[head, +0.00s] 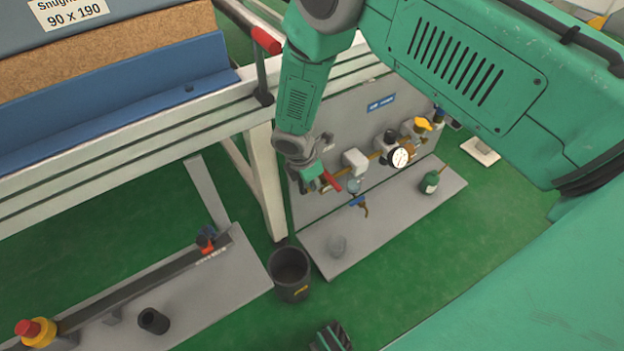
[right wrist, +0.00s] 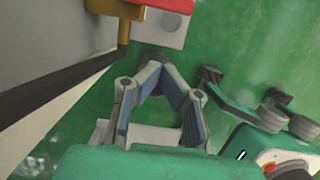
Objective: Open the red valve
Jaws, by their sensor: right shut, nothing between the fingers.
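The red valve handle (head: 331,182) is a small red lever on the brass pipework of the grey panel (head: 348,120), in the middle of the head view. My right gripper (head: 317,182) is beside the handle, and the two overlap in that view. I cannot tell whether they touch. In the right wrist view my right gripper (right wrist: 153,68) has its fingertips together with nothing between them. A red part (right wrist: 115,8) above a brass stem shows at the top of that view, apart from the fingertips. My left gripper is not clearly seen.
A pressure gauge (head: 398,157), a yellow handle (head: 430,124) and a blue handle (head: 357,201) are also on the panel's pipework. A black bucket (head: 290,275) stands on the green floor. The white bed frame (head: 200,112) is at left, with a red-gripped lever (head: 266,40) above it.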

